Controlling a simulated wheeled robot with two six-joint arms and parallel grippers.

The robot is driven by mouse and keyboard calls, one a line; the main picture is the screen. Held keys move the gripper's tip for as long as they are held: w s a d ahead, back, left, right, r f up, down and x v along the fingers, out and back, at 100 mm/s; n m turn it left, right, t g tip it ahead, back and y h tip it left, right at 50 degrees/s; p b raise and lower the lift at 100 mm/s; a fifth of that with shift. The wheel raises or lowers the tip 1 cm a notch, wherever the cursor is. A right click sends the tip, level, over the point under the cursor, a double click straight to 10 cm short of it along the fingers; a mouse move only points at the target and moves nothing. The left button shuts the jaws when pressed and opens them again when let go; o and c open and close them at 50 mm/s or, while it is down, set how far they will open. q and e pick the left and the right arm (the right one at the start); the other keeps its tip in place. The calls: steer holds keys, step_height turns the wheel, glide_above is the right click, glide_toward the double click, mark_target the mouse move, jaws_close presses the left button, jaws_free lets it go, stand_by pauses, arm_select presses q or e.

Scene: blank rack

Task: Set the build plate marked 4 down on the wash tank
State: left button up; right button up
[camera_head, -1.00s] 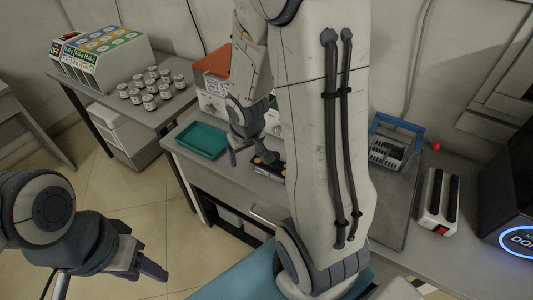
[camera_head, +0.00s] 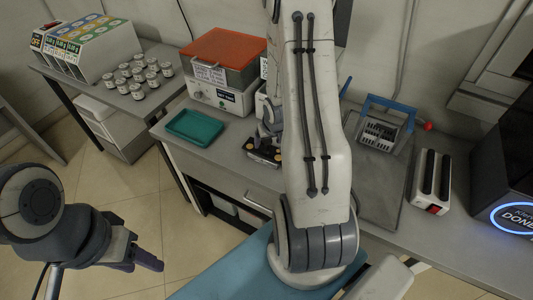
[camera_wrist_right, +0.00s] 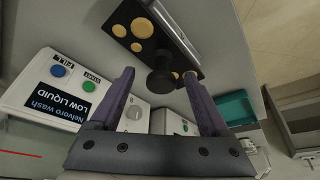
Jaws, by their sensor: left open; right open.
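A dark plate with yellow round pieces and a black knob lies on the bench in the head view (camera_head: 262,153). It shows larger in the right wrist view (camera_wrist_right: 125,20), but no number is readable on it. My right gripper (camera_wrist_right: 158,78) is open, its purple fingers pointing toward the plate, with the knob between them in the picture; contact cannot be told. A white machine reading "Nelvoro wash LOW LIQUID" (camera_wrist_right: 30,80) stands at left in the wrist view; my right arm mostly hides it in the head view. My left gripper (camera_head: 145,258) is open and empty over the floor.
A teal tray (camera_head: 194,127) and an orange-lidded machine (camera_head: 222,98) stand left of my right arm. A blue-handled basket (camera_head: 383,128) on a grey tray (camera_head: 378,195) and a white two-slot unit (camera_head: 430,180) are at right. Small jars stand on the left table (camera_head: 60,72).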

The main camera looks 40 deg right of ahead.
steer(key=shift+x, duration=1.5)
steer(key=shift+a, duration=0.15)
jaws_close()
steer(key=shift+w+r, duration=0.1)
steer(key=shift+r, duration=0.05)
